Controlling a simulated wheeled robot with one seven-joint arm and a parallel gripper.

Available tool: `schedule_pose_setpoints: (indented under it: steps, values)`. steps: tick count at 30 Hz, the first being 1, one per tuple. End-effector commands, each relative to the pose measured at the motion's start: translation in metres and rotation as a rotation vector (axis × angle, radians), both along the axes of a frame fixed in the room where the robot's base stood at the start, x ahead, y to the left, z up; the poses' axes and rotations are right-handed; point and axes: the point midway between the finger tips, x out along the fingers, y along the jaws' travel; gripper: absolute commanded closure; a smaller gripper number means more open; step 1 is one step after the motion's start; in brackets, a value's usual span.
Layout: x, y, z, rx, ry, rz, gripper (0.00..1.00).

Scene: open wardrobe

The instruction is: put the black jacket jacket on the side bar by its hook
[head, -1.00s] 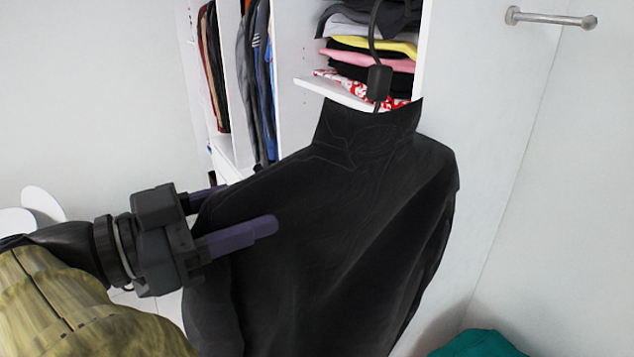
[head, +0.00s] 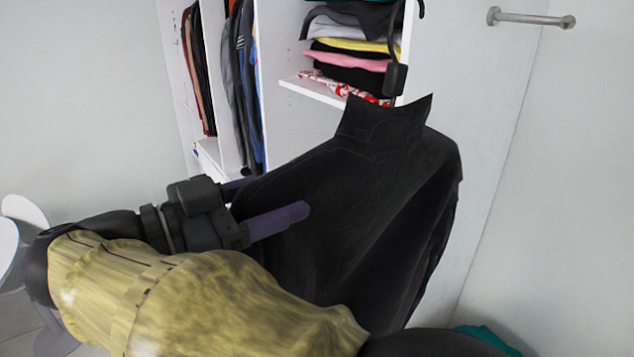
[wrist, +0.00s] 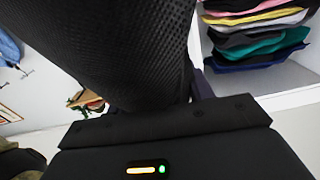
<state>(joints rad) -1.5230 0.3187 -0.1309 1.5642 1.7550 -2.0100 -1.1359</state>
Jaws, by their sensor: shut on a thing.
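The black jacket (head: 365,200) hangs upright in the middle of the head view, its hook (head: 394,60) rising above the collar. My gripper (head: 258,205) is shut on the jacket's left shoulder or sleeve, one finger in front and the other mostly hidden behind the cloth. In the wrist view, the dark jacket cloth (wrist: 115,45) fills the upper middle. The side bar (head: 531,18) is a short metal rod on the wall at the upper right. The hook is left of the bar and lower than it, clearly apart from it.
The open wardrobe behind holds a shelf of folded clothes (head: 350,50) and hanging garments (head: 245,85) at the left. A white side panel (head: 480,150) stands beneath the bar. A teal item (head: 487,338) lies low at the right. White round seats (head: 25,212) are at far left.

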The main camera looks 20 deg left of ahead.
Motion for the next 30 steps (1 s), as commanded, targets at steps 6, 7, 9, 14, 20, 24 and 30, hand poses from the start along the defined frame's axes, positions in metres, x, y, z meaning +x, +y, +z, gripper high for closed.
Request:
schedule_pose_setpoints:
  steps: [6, 7, 9, 14, 20, 24, 30]
  values:
    - [0.014, -0.01, 0.001, 0.002, -0.002, -0.003, 1.0]
    - [0.016, -0.012, 0.0, 0.002, -0.002, -0.004, 1.0]
    - [0.02, -0.015, 0.0, 0.002, -0.002, -0.004, 1.0]
    - [0.028, -0.021, 0.0, 0.003, -0.004, -0.003, 1.0]
    - [0.039, -0.028, -0.001, 0.003, -0.003, -0.003, 1.0]
    - [0.045, -0.033, -0.001, 0.002, -0.004, -0.003, 1.0]
    - [0.055, -0.041, 0.001, 0.003, -0.006, -0.002, 1.0]
